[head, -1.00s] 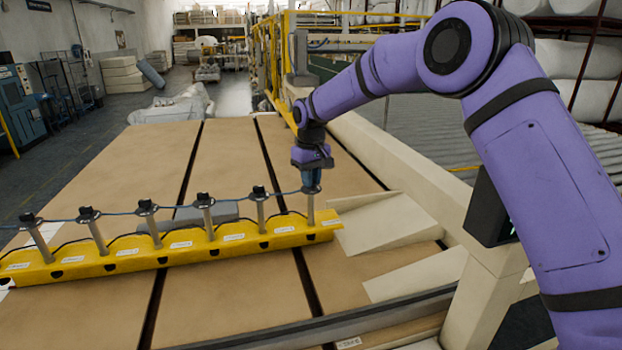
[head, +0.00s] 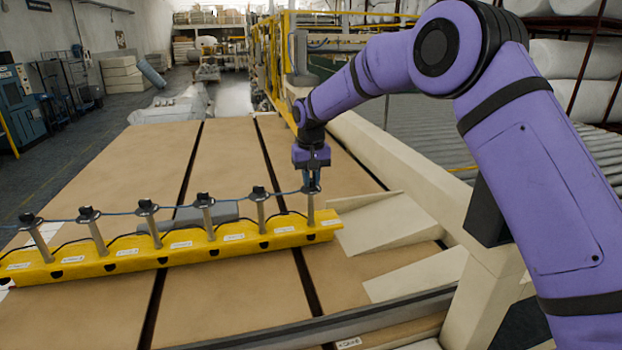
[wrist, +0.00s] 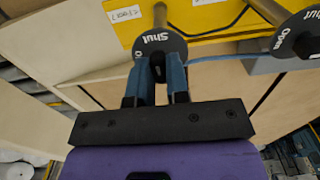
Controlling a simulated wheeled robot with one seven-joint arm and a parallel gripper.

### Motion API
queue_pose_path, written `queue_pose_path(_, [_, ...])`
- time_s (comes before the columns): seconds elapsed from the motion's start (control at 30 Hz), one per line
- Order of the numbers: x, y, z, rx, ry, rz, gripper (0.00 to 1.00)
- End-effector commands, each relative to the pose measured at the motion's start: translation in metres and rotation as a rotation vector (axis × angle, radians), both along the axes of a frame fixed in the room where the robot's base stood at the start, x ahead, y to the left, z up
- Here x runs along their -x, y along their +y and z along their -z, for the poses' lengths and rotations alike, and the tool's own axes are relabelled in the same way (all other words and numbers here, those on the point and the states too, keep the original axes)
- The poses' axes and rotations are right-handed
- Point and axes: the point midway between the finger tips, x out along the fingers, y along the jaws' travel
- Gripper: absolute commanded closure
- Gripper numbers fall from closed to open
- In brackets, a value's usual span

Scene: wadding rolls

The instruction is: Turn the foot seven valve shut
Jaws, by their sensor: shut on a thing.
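The foot seven valve is the rightmost post (head: 311,213) on the yellow rail (head: 160,258) in the head view. My gripper (head: 311,188) is over its top, pointing down, with its blue fingers shut on the valve's handle. In the wrist view my gripper (wrist: 160,78) has one finger on each side of the dark handle. The valve's grey disc (wrist: 155,42) shows the word "Shut" beyond the fingers. A white label (wrist: 125,14), seen upside down and apparently reading "Foot 7", is on the rail beside the post.
The neighbouring valve (wrist: 300,32) stands close by, its disc marked "Open" and "Shut". Several similar valves line the rail to the left, joined by a thin blue line (head: 180,208). Pale wedge-shaped blocks (head: 390,225) lie right of the rail. The brown tabletop (head: 235,160) behind is largely clear.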

Motion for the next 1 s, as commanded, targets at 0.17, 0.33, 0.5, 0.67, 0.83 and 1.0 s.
queue_pose_path(0.17, [-0.001,0.000,-0.001,-0.002,-0.003,0.001,0.80])
queue_pose_path(0.33, [0.000,0.000,0.000,-0.001,-0.002,0.000,0.58])
queue_pose_path(0.5, [0.000,0.000,0.000,-0.001,-0.001,0.000,0.58])
queue_pose_path(0.67, [-0.001,0.000,-0.009,-0.002,-0.003,0.000,0.58])
queue_pose_path(0.83, [-0.001,0.000,-0.037,-0.003,-0.004,0.000,0.58])
queue_pose_path(1.0, [-0.001,0.000,-0.069,-0.003,-0.004,0.000,0.58])
